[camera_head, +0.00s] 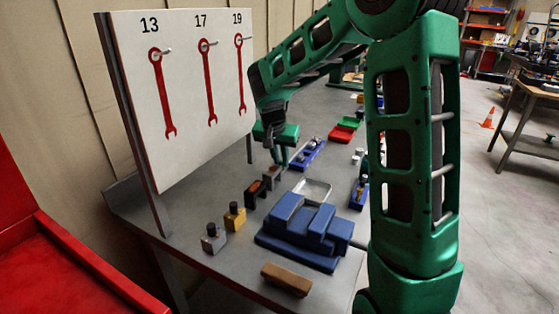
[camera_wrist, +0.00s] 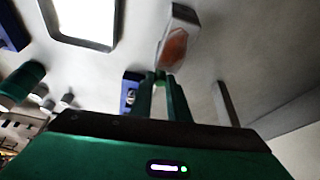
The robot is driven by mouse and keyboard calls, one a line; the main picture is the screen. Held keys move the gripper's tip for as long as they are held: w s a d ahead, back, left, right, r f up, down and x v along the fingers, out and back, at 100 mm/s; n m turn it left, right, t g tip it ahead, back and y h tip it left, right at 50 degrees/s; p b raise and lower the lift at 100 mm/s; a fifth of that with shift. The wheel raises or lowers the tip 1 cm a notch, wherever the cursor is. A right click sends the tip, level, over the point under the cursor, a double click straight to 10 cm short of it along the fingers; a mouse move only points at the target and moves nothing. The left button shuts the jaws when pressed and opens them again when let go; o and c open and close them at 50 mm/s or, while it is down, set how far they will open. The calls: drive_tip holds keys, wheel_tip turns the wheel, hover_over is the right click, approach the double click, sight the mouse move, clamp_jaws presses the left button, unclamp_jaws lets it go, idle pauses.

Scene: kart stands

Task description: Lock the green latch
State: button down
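My gripper (camera_head: 280,157) points down over the back part of the grey workbench, below the tool board. In the wrist view its two green fingers (camera_wrist: 162,82) come close together toward their tips. A small bright green piece (camera_wrist: 160,76) shows at the tips; I cannot tell whether it is the green latch or part of the fingers. A small blue part (camera_wrist: 130,92) lies just left of the fingers, partly hidden by them. No green latch can be made out clearly in the head view, where my arm and hand cover part of the bench.
An orange-faced grey block (camera_wrist: 174,46) stands beyond the fingertips. A blue stepped block (camera_head: 305,225), a brown block (camera_head: 286,279), a yellow block (camera_head: 235,217) and a grey block (camera_head: 213,239) stand nearer on the bench. A blue tray (camera_head: 308,155) lies right of my gripper. The white tool board (camera_head: 185,100) rises at left.

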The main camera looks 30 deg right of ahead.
drive_tip(key=shift+w+d+r, duration=0.1)
drive_tip(key=shift+w+d, duration=0.8)
drive_tip(key=shift+d, duration=0.3)
drive_tip(key=c, duration=1.7)
unclamp_jaws()
drive_tip(key=v, duration=1)
drive_tip(key=shift+a+r, duration=0.15)
drive_tip(key=shift+r, duration=0.1)
drive_tip(key=shift+s, duration=0.1)
